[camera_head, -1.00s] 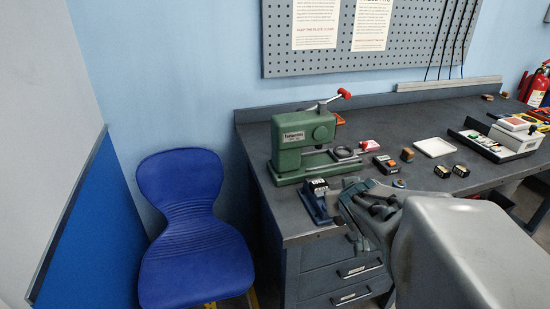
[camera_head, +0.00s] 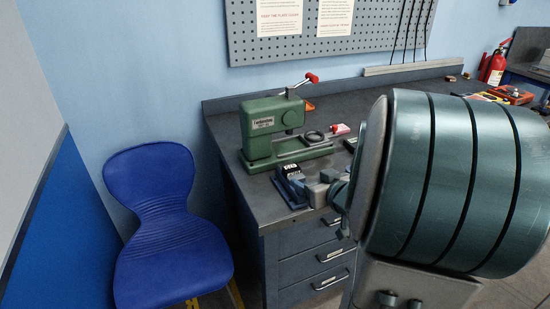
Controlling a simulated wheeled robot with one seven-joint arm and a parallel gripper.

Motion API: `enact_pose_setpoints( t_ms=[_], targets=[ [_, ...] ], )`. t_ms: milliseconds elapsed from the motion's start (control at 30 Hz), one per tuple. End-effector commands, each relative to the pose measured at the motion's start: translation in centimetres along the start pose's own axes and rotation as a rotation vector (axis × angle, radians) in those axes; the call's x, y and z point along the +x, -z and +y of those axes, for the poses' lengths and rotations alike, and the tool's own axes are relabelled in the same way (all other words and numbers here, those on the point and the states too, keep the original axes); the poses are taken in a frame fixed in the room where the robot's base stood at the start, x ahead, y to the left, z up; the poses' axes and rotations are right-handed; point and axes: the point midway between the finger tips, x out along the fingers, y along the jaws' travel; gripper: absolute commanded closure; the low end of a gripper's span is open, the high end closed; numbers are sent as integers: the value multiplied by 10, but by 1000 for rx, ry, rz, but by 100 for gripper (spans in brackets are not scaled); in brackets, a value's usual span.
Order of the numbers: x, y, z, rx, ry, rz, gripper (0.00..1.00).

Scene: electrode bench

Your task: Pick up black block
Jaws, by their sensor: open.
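A small black block (camera_head: 290,169) with white markings sits at the blue holder (camera_head: 294,194) near the front left corner of the bench. My gripper (camera_head: 311,191) is low over the bench corner, just right of the holder. It is open. Its fingertips are small in this view, and I cannot tell whether they touch the holder or block. My large arm link covers much of the right side of the bench.
A green press (camera_head: 262,130) with a red-knobbed lever stands right behind the holder. A red and white box (camera_head: 340,129) lies to its right. A blue chair (camera_head: 160,225) stands left of the bench (camera_head: 225,115). Drawers (camera_head: 325,255) are below.

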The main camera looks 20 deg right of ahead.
Motion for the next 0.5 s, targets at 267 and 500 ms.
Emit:
enact_pose_setpoints(
  t_ms=[267, 500],
  targets=[
    [12, 5, -1, 3, 4, -3, 29],
    [31, -2, 0, -2, -5, -5, 29]
  ],
)
